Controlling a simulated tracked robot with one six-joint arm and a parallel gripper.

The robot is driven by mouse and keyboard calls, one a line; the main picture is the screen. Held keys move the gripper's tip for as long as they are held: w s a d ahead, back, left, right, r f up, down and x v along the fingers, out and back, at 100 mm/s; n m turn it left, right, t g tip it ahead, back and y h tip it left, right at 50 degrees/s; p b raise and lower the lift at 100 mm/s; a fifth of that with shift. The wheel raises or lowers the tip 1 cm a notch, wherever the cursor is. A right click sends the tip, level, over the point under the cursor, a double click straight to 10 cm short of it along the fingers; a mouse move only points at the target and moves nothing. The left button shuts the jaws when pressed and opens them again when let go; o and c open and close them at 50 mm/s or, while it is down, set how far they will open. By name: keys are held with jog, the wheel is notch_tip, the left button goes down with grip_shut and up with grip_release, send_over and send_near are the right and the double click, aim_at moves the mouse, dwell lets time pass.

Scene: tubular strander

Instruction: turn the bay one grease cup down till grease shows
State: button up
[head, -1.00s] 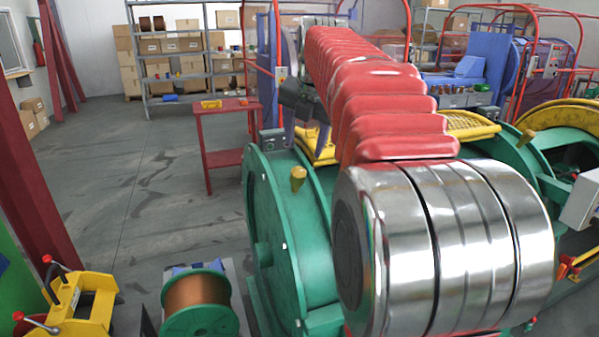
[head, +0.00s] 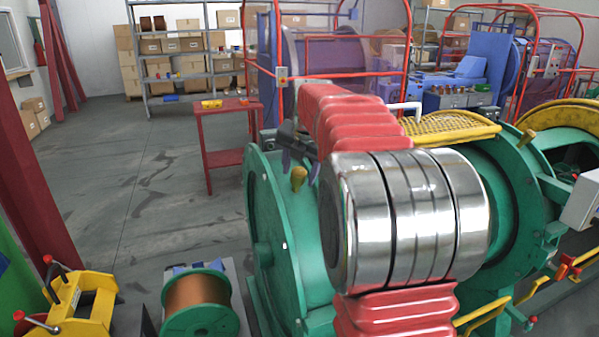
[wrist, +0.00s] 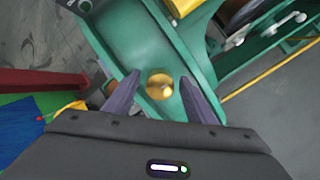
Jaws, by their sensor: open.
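The bay one grease cup is likely the small brass cup (head: 298,179) on top of the green housing (head: 262,215), nearest my gripper. In the wrist view the cup (wrist: 160,86) shows as a round golden top, roughly centred between the fingers. My gripper (head: 300,170) is open, its two purple-grey fingers apart on either side of the cup in the picture. In the wrist view, my gripper (wrist: 160,78) holds nothing. I cannot tell how far the fingertips are above the cup. No grease is visible.
A yellow mesh guard (head: 450,128) lies behind my arm. A copper wire spool (head: 198,302) and a yellow stand (head: 80,305) are on the floor at lower left. The left floor is mostly clear.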

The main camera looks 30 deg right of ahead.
jog(key=c, duration=1)
jog(key=shift+c, duration=0.2)
jog(key=shift+m, duration=0.4)
